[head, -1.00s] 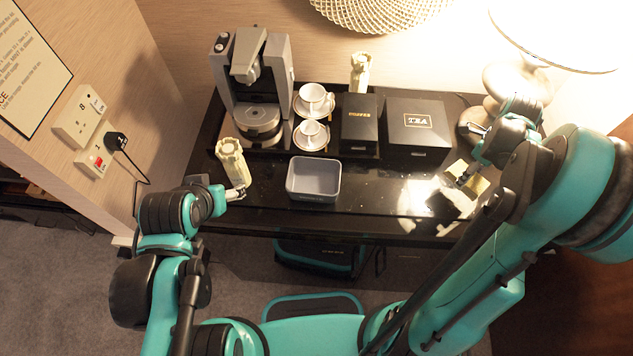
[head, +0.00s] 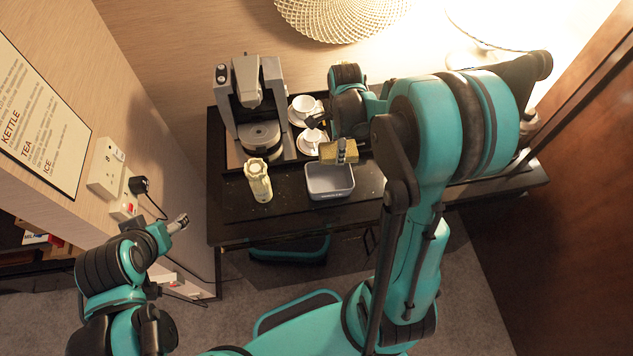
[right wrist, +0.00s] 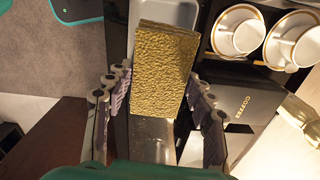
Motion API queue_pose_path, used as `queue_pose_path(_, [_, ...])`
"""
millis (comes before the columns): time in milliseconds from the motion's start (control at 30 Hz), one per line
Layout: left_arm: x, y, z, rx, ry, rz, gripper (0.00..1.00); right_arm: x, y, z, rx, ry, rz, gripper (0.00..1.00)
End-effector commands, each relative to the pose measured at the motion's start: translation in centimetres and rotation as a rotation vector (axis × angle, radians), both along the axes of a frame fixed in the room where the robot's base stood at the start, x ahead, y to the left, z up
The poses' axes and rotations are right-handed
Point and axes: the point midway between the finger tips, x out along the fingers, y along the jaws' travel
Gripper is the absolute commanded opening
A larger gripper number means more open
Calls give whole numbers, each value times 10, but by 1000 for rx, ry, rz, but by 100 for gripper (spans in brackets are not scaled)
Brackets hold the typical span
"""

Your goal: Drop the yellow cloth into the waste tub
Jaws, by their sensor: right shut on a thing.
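The yellow cloth (head: 329,152) is a stiff-looking, textured block held by my right gripper (head: 345,152). In the right wrist view the cloth (right wrist: 165,62) stands up between the two fingers (right wrist: 160,105). The waste tub (head: 330,194) is a grey open box on the dark counter. In the head view the cloth is above the tub's back rim, with a gap that I cannot judge. In the right wrist view the tub (right wrist: 178,10) is partly hidden behind the cloth. My left gripper (head: 179,222) is empty, off the counter's left front; its jaws are too small to read.
A cream bottle-like object (head: 258,182) stands left of the tub on the counter. A coffee machine (head: 253,110) and white cups (head: 304,107) sit behind. The black coffee box (right wrist: 240,105) is right of the cloth in the right wrist view.

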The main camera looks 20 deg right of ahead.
Motion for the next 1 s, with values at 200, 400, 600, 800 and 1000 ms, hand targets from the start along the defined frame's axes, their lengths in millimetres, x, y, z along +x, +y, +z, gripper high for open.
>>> queue_pose_path(200, [0, 0, -5, 0, 0, 0, 68, 1, 3, -8, 0, 0, 14, 27])
queue_pose_path(400, [0, 0, -22, 0, 0, 0, 68, 1, 3, -30, 0, 0, 13, 27])
queue_pose_path(600, [0, 0, -38, 0, 0, 0, 68, 1, 3, -54, 0, 0, 12, 27])
queue_pose_path(800, [0, 0, -42, 0, 0, 0, 68, 1, 3, -60, 0, 0, 12, 27])
queue_pose_path(1000, [0, 0, -41, 0, 0, 0, 68, 0, 3, -59, 0, 0, 12, 59])
